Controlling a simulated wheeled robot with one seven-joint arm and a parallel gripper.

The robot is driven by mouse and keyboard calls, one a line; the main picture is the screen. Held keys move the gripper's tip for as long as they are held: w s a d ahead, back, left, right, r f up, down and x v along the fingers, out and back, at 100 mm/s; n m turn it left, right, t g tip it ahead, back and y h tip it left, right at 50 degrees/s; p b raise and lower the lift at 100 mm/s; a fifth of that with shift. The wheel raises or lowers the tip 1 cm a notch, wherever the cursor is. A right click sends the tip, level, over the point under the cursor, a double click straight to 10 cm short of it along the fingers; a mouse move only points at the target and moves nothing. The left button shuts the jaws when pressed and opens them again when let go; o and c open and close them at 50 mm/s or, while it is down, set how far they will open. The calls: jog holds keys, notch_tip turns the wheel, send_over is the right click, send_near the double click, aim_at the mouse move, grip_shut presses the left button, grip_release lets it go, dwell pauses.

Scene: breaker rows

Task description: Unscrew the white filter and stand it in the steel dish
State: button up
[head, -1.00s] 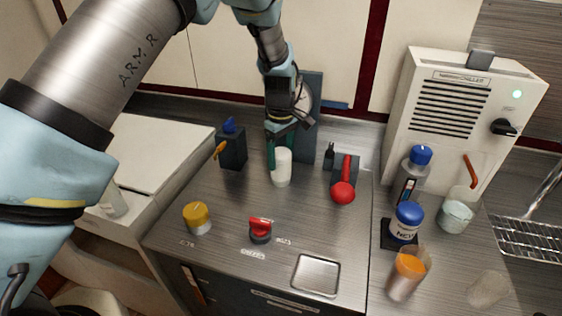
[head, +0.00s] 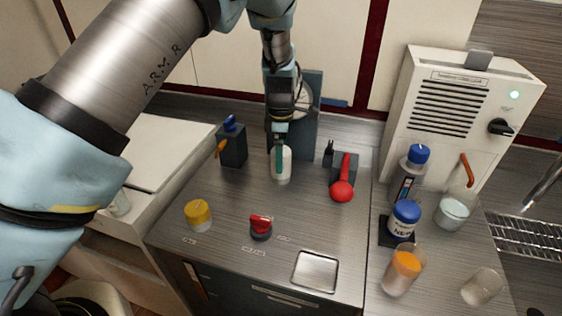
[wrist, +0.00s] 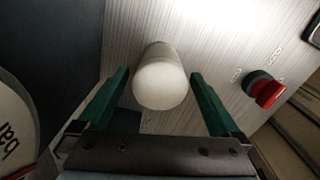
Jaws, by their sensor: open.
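The white filter (head: 281,166) is a white cylinder standing upright on the metal worktop in front of a dark panel. It also shows in the wrist view (wrist: 162,77), seen from its top end. My gripper (head: 280,153) is at the filter. In the wrist view its two green fingers (wrist: 160,98) are spread, one on each side of the filter, with gaps showing. The steel dish (head: 316,271) is a shallow square tray at the front right of the worktop and looks empty. The filter's lower end and its mount are hard to make out.
A red-handled lever (head: 342,190) is right of the filter. A dark block with an orange lever (head: 232,148) is left. Jars and beakers stand right of the dish.

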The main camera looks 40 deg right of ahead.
jog(key=m+b, duration=0.1)
jog(key=m, duration=0.4)
jog(key=shift+f, duration=0.1)
jog(key=m, duration=0.4)
jog(key=shift+b, duration=0.35)
jog(key=m, duration=0.5)
jog(key=shift+b, duration=0.3)
jog(key=m, duration=0.4)
jog(key=shift+m, duration=0.3)
jog(key=shift+c, duration=0.2)
